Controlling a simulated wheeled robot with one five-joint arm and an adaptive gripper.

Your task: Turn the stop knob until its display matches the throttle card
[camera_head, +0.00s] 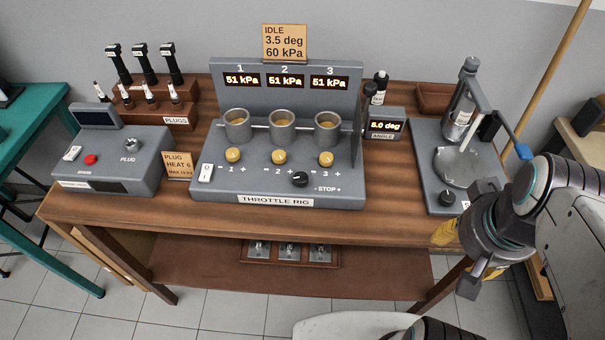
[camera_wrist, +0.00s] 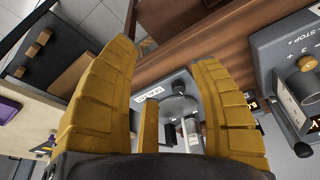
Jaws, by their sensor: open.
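The throttle rig (camera_head: 275,199) stands mid-bench in the head view. Its black stop knob (camera_head: 299,179) sits low on the sloped front, left of the "STOP" label. The angle display (camera_head: 385,126) at the rig's right reads 5.0 or 8.0 deg; the first digit is unclear. The throttle card (camera_head: 285,43) on top reads IDLE, 3.5 deg, 60 kPa. My gripper (camera_head: 460,256) hangs by the bench's front right edge, well right of the knob. In the wrist view, its yellow fingers (camera_wrist: 168,95) are spread apart with nothing between them.
A press-like stand (camera_head: 460,166) with a round plate is on the bench's right. A plug tester (camera_head: 110,158) and plug rack (camera_head: 160,121) stand on the left. Three displays (camera_head: 285,82) read 51 kPa. The bench front (camera_head: 385,201) is bare between the rig and the stand.

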